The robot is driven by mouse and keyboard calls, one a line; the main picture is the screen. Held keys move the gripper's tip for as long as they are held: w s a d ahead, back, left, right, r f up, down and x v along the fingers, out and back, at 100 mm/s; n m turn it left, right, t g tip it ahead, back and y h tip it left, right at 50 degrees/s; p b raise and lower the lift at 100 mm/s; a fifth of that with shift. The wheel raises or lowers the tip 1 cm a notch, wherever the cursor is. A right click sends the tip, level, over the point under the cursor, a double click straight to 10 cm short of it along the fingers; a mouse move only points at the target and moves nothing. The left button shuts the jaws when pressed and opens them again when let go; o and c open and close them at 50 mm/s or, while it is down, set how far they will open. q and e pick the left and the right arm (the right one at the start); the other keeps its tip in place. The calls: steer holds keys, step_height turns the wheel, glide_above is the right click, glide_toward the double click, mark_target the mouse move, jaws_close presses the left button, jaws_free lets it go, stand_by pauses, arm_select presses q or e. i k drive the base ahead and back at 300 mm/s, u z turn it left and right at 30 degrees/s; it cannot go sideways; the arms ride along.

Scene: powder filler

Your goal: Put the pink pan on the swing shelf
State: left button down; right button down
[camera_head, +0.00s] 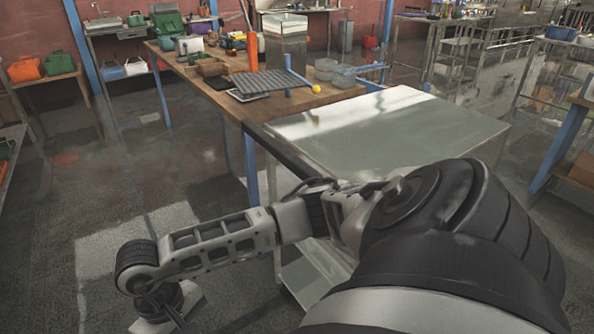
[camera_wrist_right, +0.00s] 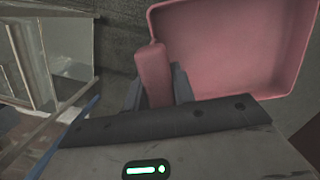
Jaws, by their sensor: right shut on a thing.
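The pink pan (camera_wrist_right: 235,50) fills the upper right of the right wrist view, with its hollow side showing and its top edge cut off. My right gripper (camera_wrist_right: 156,82) is shut on the pan's handle, with one dark finger on each side of it. In the head view my arm reaches to the lower left, and the pan cannot be made out there. A pale flat-topped table or shelf (camera_head: 420,125) stands beyond my arm; I cannot tell whether it is the swing shelf. My left gripper is in neither view.
A wooden workbench (camera_head: 225,100) adjoins the pale top. It holds a dark grid tray (camera_head: 268,84), clear containers (camera_head: 343,75) and a yellow ball (camera_head: 316,89). Open floor (camera_head: 100,200) lies at left. A pale rack (camera_wrist_right: 45,50) is at left in the wrist view.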

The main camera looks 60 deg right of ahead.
mark_target(266, 79)
steer(key=i, duration=1.15)
steer(key=z, duration=3.3)
